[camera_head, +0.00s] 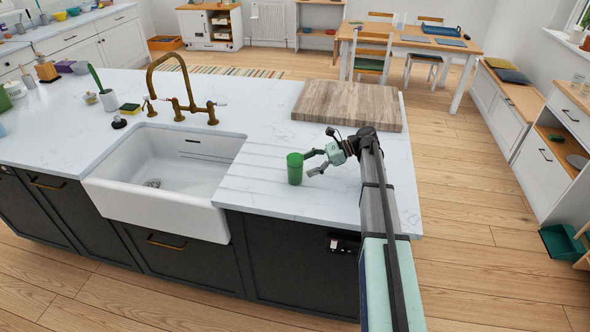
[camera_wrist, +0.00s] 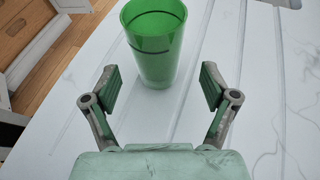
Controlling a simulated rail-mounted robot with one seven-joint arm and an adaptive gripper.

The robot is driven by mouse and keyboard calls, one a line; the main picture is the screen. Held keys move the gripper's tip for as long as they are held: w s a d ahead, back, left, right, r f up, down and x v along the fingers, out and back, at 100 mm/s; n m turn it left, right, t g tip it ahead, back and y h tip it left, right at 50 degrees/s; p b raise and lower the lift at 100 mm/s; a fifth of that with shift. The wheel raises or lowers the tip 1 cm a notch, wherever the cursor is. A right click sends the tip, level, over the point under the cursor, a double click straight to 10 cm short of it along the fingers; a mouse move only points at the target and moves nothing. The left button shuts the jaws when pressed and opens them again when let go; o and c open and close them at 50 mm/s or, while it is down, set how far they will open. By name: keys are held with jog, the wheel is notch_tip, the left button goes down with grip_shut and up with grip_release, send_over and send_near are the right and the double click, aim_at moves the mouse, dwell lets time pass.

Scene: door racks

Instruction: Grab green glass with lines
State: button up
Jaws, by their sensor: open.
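A green glass (camera_head: 294,169) stands upright on the white counter, right of the sink. In the wrist view the green glass (camera_wrist: 155,45) is see-through, with dark lines around its upper part. My gripper (camera_head: 312,163) is just right of the glass in the head view, its fingers pointing toward it. In the wrist view my gripper (camera_wrist: 160,84) is open, and the glass stands just beyond the fingertips, roughly centred between them. Nothing shows between the fingers.
A wooden board (camera_head: 347,105) lies on the counter (camera_head: 255,185) behind my gripper. The white sink (camera_head: 165,180) with a brass tap (camera_head: 180,105) is to the left. Grooves run along the counter around the glass. The counter's front edge is close to the glass.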

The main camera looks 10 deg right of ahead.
aim_at(295, 171)
jog(key=shift+s+p+x, duration=0.2)
jog(key=shift+p+x, duration=1.15)
jog(key=shift+x, duration=0.9)
jog(key=shift+a+f, duration=0.2)
jog(key=shift+a, duration=0.3)
jog(key=c, duration=1.5)
